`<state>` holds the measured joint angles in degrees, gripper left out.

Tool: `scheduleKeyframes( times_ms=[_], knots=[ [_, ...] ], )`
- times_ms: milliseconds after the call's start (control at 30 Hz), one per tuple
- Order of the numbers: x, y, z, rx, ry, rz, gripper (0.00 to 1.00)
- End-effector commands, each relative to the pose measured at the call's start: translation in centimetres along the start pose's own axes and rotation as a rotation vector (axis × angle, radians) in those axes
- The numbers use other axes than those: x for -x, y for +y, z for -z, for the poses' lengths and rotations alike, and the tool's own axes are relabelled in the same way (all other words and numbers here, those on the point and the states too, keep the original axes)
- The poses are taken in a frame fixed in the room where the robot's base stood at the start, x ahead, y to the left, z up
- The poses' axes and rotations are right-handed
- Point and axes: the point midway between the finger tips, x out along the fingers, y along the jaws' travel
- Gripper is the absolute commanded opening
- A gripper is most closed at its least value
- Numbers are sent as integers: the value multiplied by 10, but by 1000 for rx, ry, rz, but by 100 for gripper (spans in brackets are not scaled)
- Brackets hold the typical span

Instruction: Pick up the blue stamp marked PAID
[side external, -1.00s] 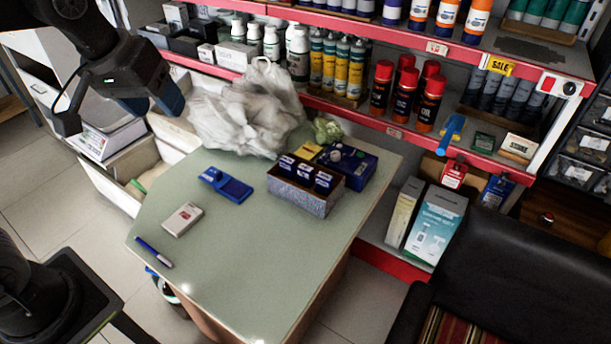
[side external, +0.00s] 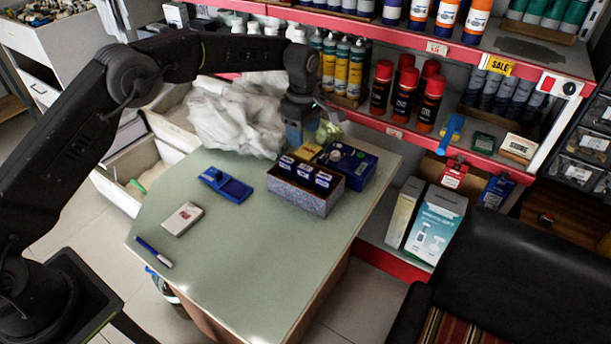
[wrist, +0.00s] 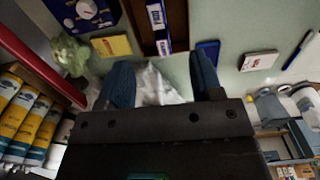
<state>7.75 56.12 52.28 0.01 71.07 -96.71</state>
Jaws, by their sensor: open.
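Dark blue stamps with white labels (side external: 304,173) stand in a row in a speckled open box (side external: 302,195) on the table. The lettering is too small to read, so I cannot tell which is marked PAID. In the wrist view, two labelled stamps show (wrist: 163,46) in the dark box, near the top edge. My gripper (side external: 294,140) is above the back of the table, just behind the box. In the wrist view its two blue fingers (wrist: 162,68) are spread apart with nothing held between them.
A dark blue box (side external: 352,166) and a yellow block (side external: 308,151) stand close to the stamp box. A blue item (side external: 226,186), small white box (side external: 182,219) and pen (side external: 153,252) lie left. White bags (side external: 235,120) and bottle shelves are behind. The front tabletop is clear.

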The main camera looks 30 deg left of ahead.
Motion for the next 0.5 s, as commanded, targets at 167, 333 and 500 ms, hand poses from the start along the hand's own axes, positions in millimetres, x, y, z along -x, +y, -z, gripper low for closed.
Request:
scheduleKeyframes(
  times_ms=[167,333,500],
  knots=[
    [-19,3,-2,38,2,12,60],
    [-50,2,-2,37,2,14,60],
    [-80,3,-1,36,1,12,60]
  ],
)
